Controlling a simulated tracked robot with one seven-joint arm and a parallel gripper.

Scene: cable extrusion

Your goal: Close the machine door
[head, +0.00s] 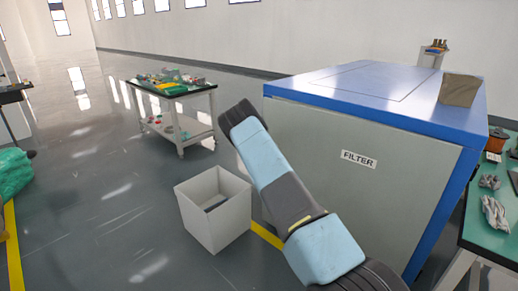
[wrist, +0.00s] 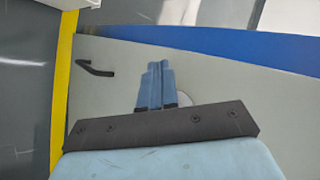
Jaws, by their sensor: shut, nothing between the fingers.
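The machine (head: 365,85) is a large blue-topped box at the right in the head view. Its grey front panel (head: 400,170) carries a FILTER label. In the wrist view a pale grey panel (wrist: 200,75) with a black handle (wrist: 95,68) at its left lies beside a blue band (wrist: 220,48). I cannot tell whether this panel is flush with the frame. My gripper (wrist: 155,66) is shut and empty, in front of the panel and right of the handle. Whether it touches the panel is unclear. In the head view my arm hides part of the machine's left side, and the gripper is not visible.
An open white bin (head: 212,222) stands on the floor left of my arm. A trolley (head: 172,105) with items stands farther back. A green-topped table (head: 500,225) is at the right, and a brown box (head: 459,90) sits on the machine. The floor at left is mostly clear.

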